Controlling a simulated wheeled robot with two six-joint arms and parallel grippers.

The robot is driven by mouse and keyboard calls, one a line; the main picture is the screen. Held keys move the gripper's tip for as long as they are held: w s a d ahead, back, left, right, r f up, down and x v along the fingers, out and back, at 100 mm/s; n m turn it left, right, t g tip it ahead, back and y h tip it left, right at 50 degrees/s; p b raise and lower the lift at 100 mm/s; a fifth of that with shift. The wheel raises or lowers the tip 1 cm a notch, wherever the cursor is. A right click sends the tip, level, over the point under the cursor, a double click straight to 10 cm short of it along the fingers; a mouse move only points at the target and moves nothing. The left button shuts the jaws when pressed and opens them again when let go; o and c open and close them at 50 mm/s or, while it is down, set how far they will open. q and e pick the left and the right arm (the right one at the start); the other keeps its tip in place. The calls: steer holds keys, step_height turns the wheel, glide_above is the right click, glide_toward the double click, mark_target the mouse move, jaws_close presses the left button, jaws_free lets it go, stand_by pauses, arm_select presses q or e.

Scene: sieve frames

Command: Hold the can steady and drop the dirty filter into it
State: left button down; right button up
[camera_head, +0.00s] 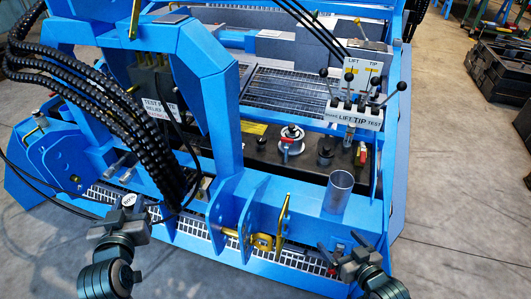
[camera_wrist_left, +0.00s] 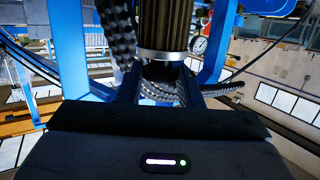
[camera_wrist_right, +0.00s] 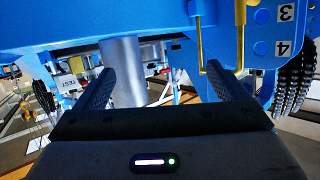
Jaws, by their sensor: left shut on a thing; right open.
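The can (camera_head: 338,192) is a grey, open-topped cylinder standing upright on the blue frame, right of centre in the head view. In the right wrist view the can (camera_wrist_right: 123,70) shows beyond and between my right fingers. My right gripper (camera_head: 346,254) is open, in front of and below the can. My left gripper (camera_head: 130,217) is shut on the dirty filter at lower left, far from the can. In the left wrist view the filter (camera_wrist_left: 164,27) is a dark ribbed cylinder with a bright metal end ring. In the head view a white round top shows at that gripper.
A blue machine frame fills the middle, with a tall post (camera_head: 222,115) between filter and can. Black hoses (camera_head: 90,85) hang at left. Yellow pins (camera_head: 262,241) stick out between my grippers. Levers (camera_head: 365,100) stand behind the can.

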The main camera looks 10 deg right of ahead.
mark_target(333, 179)
steer(key=w+d+r+t, duration=0.35)
steer(key=w+d, duration=0.25)
steer(key=d, duration=0.2)
steer(key=shift+n+y, duration=0.4)
steer(key=w+b, duration=0.3)
steer(key=w+a+b, duration=0.1)
steer(key=w+b, duration=0.2)
steer(key=b, duration=0.1)
steer(key=w+a+b, duration=0.1)
steer(key=w+b, duration=0.2)
steer(key=w, duration=0.1)
steer(key=shift+w+a+r, duration=0.1)
steer(key=shift+r, duration=0.05)
arm_select(q)
step_height(333, 179, down, 10)
steer(key=s, duration=0.1)
steer(key=shift+s+r+b, duration=0.2)
steer(key=shift+s+b, duration=0.2)
steer(key=shift+b, duration=0.05)
arm_select(e)
steer(key=shift+w+a+r, duration=0.15)
steer(key=shift+w, duration=0.5)
steer(key=c, duration=1.1)
steer(key=shift+c, duration=0.2)
steer(key=c, duration=0.6)
steer(key=shift+c, duration=0.2)
